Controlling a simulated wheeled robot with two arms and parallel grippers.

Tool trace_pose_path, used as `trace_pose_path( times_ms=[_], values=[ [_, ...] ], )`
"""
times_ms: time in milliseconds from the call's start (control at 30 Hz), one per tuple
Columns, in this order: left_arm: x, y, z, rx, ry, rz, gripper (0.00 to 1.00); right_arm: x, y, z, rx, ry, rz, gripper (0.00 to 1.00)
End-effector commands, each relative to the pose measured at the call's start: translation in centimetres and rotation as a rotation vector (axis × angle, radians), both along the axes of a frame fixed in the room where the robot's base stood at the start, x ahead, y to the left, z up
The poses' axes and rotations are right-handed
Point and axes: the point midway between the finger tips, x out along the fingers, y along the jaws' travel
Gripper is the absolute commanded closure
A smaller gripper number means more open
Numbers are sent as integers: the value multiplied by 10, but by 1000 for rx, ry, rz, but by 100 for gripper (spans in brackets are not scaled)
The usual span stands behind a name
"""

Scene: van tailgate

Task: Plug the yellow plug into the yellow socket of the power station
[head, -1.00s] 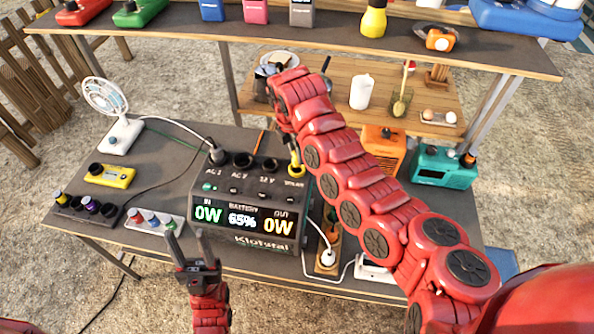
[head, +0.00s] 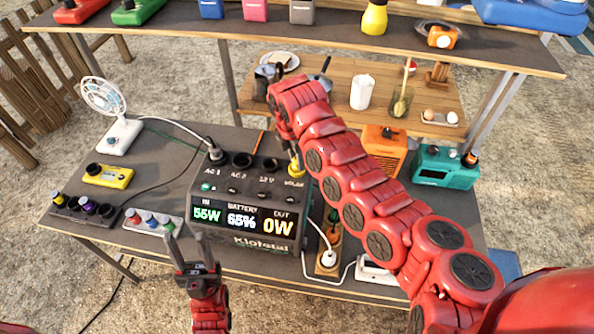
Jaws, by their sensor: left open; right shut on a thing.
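The dark power station (head: 238,222) stands on the table, with a row of sockets along its top. The yellow plug (head: 296,168) is at the rightmost socket, labelled SOLAR, and appears seated in it; the socket itself is largely covered. The screen reads IN 55W, battery 65%, OUT 0W. My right gripper (head: 292,146) is shut on the yellow plug from above, its fingers partly hidden by my arm. My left gripper (head: 187,239) is open and empty, in front of the station's lower left.

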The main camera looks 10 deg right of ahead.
Motion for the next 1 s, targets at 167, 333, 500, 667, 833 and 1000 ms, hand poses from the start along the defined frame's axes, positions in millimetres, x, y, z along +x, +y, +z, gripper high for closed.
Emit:
trace_pose_path(
  times_ms=[167,333,500,667,833,1000],
  values=[
    [0,0,0,0,0,0,50,0,0,0,0,0,0,52],
    [0,0,0,0,0,0,50,0,0,0,0,0,-1,32],
    [0,0,0,0,0,0,50,0,0,0,0,0,-1,32],
    [0,0,-3,0,0,0,50,0,0,5,-1,-1,-1,32],
    [0,0,-17,0,0,0,50,0,2,32,0,-8,-2,32],
    [0,0,-22,0,0,0,50,-2,6,74,-3,-6,-1,32]
  ],
)
